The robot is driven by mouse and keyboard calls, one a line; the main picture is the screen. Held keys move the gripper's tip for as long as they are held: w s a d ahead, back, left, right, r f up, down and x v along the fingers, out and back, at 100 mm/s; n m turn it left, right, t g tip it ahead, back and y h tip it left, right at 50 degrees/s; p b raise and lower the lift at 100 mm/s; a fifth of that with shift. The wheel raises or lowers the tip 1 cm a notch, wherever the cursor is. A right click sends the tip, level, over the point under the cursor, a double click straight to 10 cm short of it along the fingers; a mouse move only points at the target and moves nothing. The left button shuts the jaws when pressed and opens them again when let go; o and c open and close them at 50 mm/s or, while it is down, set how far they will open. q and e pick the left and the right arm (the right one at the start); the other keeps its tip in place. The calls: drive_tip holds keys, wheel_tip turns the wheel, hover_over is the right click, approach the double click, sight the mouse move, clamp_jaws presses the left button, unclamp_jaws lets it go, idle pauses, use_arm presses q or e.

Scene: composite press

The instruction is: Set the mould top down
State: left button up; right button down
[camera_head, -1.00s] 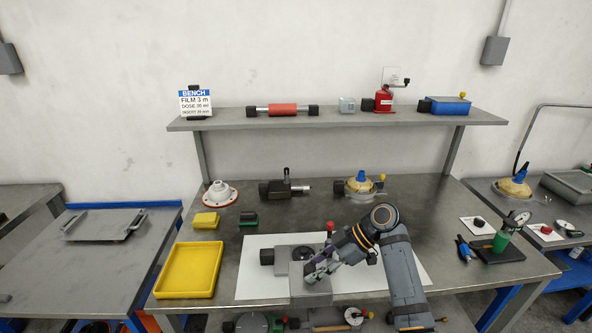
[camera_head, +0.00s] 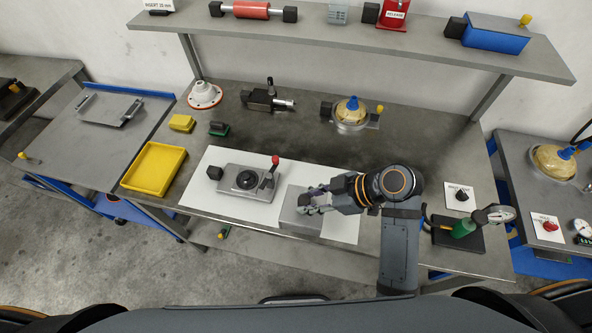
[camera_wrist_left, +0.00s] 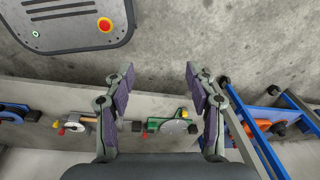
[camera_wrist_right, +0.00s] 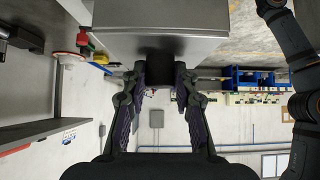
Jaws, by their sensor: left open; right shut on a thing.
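My right gripper (camera_head: 308,203) is shut on the mould top, a plain grey block (camera_head: 308,222), over the right part of the white mat (camera_head: 343,228). In the right wrist view the fingers (camera_wrist_right: 160,82) close on a black knob (camera_wrist_right: 160,66) at the large grey block (camera_wrist_right: 158,18). I cannot tell whether the block touches the mat. The grey mould base (camera_head: 233,190), with a dark round centre and red-tipped lever, sits left of it, apart from the block. My left gripper (camera_wrist_left: 155,85) is open and empty, seen only in the left wrist view.
A yellow tray (camera_head: 183,168) stands left of the mat. A gauge on a green stand (camera_head: 465,228) and a black knob on a white card (camera_head: 461,195) are at the right. A bowl device (camera_head: 350,113) sits behind.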

drive_tip(key=shift+s+d+r, duration=0.1)
drive_tip(key=shift+d+r, duration=0.15)
drive_tip(key=shift+s+a, duration=0.15)
drive_tip(key=shift+a, duration=0.8)
drive_tip(key=w+d+f+b, duration=0.3)
drive_tip(key=f, duration=0.1)
drive_tip(key=w+d+f+b, duration=0.4)
drive_tip(key=f, duration=0.1)
drive_tip(key=w+d+f+b, duration=0.3)
drive_tip(key=f+b, duration=0.1)
drive_tip(key=shift+w+d+f, duration=0.15)
drive_tip(key=shift+f, duration=0.05)
drive_tip(key=shift+r, duration=0.2)
drive_tip(key=shift+f, duration=0.15)
drive_tip(key=c, duration=1)
unclamp_jaws()
drive_tip(key=shift+c, duration=0.2)
use_arm(q)
wheel_tip(320, 180, down, 11)
drive_tip(key=a, duration=0.1)
drive_tip(key=shift+s, duration=0.1)
